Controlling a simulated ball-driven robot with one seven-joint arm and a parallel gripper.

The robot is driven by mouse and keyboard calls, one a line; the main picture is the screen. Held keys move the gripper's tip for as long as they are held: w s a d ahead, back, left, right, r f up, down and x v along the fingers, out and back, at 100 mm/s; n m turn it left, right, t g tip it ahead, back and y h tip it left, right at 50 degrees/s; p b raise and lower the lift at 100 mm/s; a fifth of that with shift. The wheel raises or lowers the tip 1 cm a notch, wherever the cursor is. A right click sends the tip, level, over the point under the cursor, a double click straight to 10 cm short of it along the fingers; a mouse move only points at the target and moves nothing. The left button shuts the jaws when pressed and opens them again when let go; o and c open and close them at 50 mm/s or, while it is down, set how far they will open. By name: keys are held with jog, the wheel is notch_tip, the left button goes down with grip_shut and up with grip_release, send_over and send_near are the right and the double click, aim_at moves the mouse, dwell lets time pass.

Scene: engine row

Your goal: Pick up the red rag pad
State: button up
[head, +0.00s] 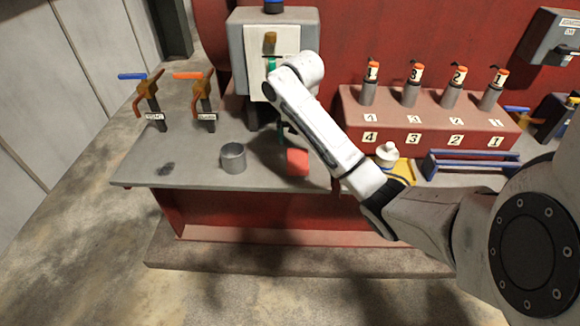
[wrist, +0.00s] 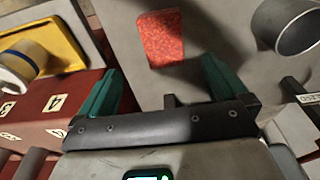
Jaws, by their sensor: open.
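The red rag pad (head: 298,162) lies flat on the grey bench top, partly beside my arm in the head view. In the wrist view the pad (wrist: 161,38) shows as a speckled red rectangle beyond the fingertips, near the middle of the gap between them. My gripper (wrist: 160,80) is open and empty, with its two green fingers spread wide on either side. In the head view my gripper is mostly hidden behind my arm, near the grey control box. The pad is apart from both fingers.
A grey metal cup (head: 232,158) stands left of the pad. Valve handles (head: 150,95) rise at the back left. Bench is clear around the pad.

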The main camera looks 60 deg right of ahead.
aim_at(298, 159)
notch_tip(298, 159, down, 4)
jog(key=b, duration=0.3)
jog(key=shift+w+d+r, duration=0.15)
jog(key=shift+r, duration=0.1)
jog(key=f, duration=0.4)
jog(key=w+d+f, duration=0.1)
jog(key=f, duration=0.2)
jog(key=shift+d+p, duration=0.1)
jog(key=shift+p, duration=0.3)
jog(key=shift+c, duration=0.2)
jog(key=c, duration=0.9)
